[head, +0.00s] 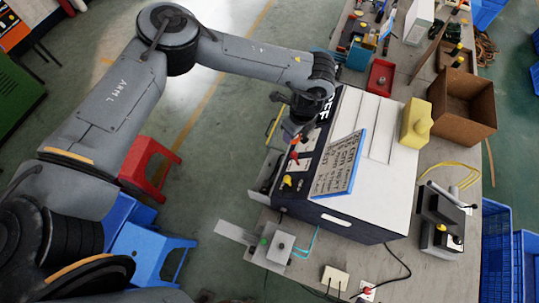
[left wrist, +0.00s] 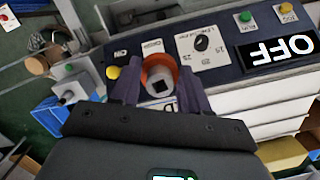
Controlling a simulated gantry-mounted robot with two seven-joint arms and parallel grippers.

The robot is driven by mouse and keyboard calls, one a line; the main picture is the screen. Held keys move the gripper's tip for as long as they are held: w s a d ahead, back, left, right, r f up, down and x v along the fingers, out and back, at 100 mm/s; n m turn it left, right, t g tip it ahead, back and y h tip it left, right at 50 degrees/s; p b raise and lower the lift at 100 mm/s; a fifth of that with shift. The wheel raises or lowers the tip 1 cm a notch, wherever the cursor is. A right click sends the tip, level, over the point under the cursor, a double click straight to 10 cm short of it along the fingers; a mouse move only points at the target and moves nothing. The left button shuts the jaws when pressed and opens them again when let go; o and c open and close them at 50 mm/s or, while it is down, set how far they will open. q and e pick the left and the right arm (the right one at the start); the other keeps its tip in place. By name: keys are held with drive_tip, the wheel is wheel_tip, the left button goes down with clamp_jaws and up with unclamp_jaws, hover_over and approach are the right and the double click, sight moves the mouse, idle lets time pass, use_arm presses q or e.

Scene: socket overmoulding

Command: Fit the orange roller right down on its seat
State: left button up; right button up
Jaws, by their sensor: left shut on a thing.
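The orange roller (left wrist: 158,72) sits between the two dark fingers of my left gripper (left wrist: 158,92) in the left wrist view. A dark square shows in its pale middle. In the head view my left gripper (head: 301,122) is at the control-panel side of the white machine, and a bit of orange shows beside it. The gripper is shut on the roller. The roller's seat is not distinguishable in either view, so I cannot tell whether the roller touches it. My right gripper is not in view.
The white machine (head: 378,140) has a dark panel with a red knob (head: 295,157), a yellow button (head: 288,180) and an OFF display (left wrist: 277,47). A yellow block (head: 416,124) and brown box (head: 466,101) stand at right.

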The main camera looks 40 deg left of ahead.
use_arm(q)
drive_tip(key=w+a+f+m+h+b, duration=0.15)
drive_tip(key=a+f+m+b, duration=0.3)
drive_tip(key=f+m, duration=0.85)
drive_tip(key=w+a+f+m+h+b, duration=0.1)
drive_tip(key=w+a+f+m+b, duration=0.35)
drive_tip(key=m, duration=1.75)
drive_tip(key=s+f+m+b, duration=0.1)
drive_tip(key=s+f+m, duration=0.1)
drive_tip(key=s+f, duration=0.5)
drive_tip(key=shift+f+m+g, duration=0.3)
drive_tip(key=shift+f+m, duration=0.1)
drive_tip(key=shift+f, duration=0.1)
drive_tip(key=shift+f+b, duration=1.65)
drive_tip(key=shift+f, duration=0.2)
drive_tip(key=shift+f+b, duration=0.9)
drive_tip(key=shift+f, duration=0.25)
